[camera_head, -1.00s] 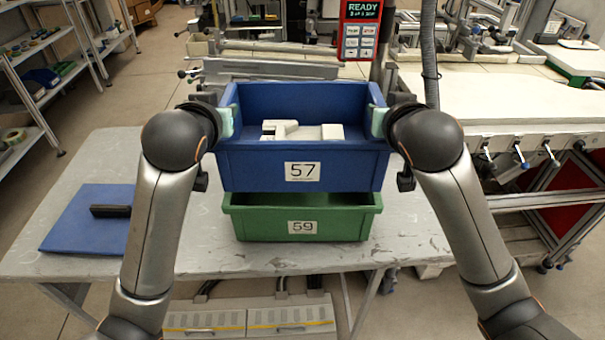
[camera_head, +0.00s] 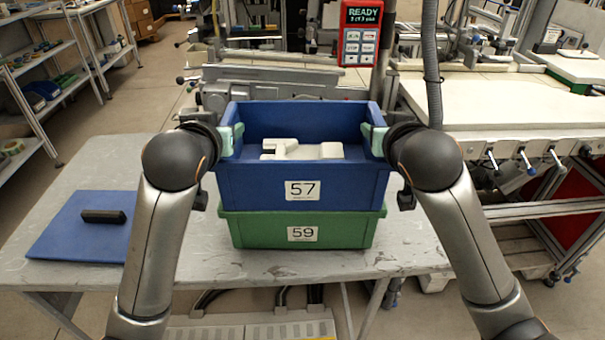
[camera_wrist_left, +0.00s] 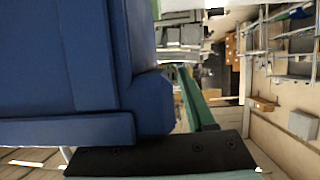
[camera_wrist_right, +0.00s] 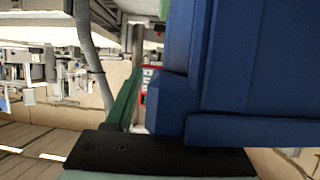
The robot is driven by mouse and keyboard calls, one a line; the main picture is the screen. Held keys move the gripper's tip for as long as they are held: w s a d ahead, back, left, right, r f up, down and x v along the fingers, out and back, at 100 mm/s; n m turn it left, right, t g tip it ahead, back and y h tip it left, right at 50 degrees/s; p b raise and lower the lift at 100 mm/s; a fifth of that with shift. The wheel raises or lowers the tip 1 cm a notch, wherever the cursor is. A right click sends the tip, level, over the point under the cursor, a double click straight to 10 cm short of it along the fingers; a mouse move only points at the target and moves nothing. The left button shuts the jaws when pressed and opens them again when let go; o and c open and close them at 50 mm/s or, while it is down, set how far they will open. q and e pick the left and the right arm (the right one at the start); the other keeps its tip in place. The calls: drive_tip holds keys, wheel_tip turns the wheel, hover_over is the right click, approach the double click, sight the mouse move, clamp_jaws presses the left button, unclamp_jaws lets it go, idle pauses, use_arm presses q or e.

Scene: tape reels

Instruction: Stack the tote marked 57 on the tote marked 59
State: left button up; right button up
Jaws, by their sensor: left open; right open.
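The blue tote marked 57 (camera_head: 335,185) sits upright on the green tote marked 59 (camera_head: 348,232), with no gap showing between them at the front. Pale grey parts (camera_head: 305,151) lie inside the blue tote. The green tote's inside is hidden. My left gripper (camera_head: 230,139) is open at the blue tote's left end wall, near its rim. My right gripper (camera_head: 376,139) is open at the right end wall, likewise near the rim. The blue tote also fills much of the left wrist view (camera_wrist_left: 60,75) and the right wrist view (camera_wrist_right: 235,70), close to the fingers.
Both totes are on a grey worktable (camera_head: 120,170), near its front edge. A blue mat (camera_head: 62,232) with a dark block (camera_head: 104,216) lies at the left. A red panel reading READY (camera_head: 360,32) stands behind. Free table lies between the mat and the totes.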

use_arm(q)
drive_tip(key=v, duration=1.2)
use_arm(e)
drive_tip(key=v, duration=1.2)
drive_tip(key=shift+s+f, duration=0.1)
